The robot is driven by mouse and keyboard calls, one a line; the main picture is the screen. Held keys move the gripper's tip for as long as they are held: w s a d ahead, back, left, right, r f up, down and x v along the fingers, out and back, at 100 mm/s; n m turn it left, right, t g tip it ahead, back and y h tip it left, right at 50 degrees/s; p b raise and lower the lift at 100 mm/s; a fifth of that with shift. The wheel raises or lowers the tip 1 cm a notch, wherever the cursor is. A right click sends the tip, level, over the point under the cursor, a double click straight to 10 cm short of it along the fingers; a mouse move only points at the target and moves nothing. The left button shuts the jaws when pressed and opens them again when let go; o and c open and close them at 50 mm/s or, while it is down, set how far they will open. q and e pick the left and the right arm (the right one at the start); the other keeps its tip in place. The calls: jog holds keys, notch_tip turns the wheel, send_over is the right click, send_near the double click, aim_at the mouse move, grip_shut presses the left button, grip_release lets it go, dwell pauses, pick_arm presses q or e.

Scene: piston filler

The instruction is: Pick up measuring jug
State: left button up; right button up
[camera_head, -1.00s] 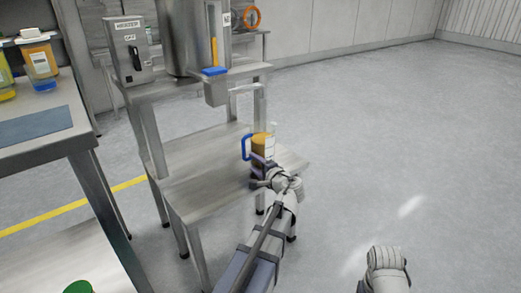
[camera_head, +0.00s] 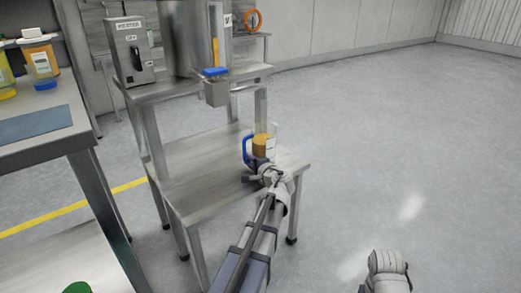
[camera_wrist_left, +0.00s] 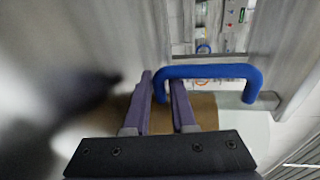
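The measuring jug (camera_head: 261,146), with amber contents and a blue handle, stands near the right end of the steel table's lower shelf (camera_head: 205,185). My left gripper (camera_head: 256,166) is at its near side. In the left wrist view the jug's blue handle (camera_wrist_left: 212,71) shows as a loop, one leg of it between the two purple fingertips of the left gripper (camera_wrist_left: 161,88). The fingers are close against that leg and look shut on it. Amber shows below and between the fingers. The jug's base is partly hidden by my gripper. My right gripper is not clearly seen.
The steel table carries a switch box (camera_head: 132,52) and a hopper with a blue-tipped spout part (camera_head: 214,72) above the shelf. A workbench with a blue mat (camera_head: 35,125) and amber containers (camera_head: 42,62) stands at left. The floor at right is clear.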

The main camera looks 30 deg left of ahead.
pick_arm(q)
grip_shut()
dwell(0.9)
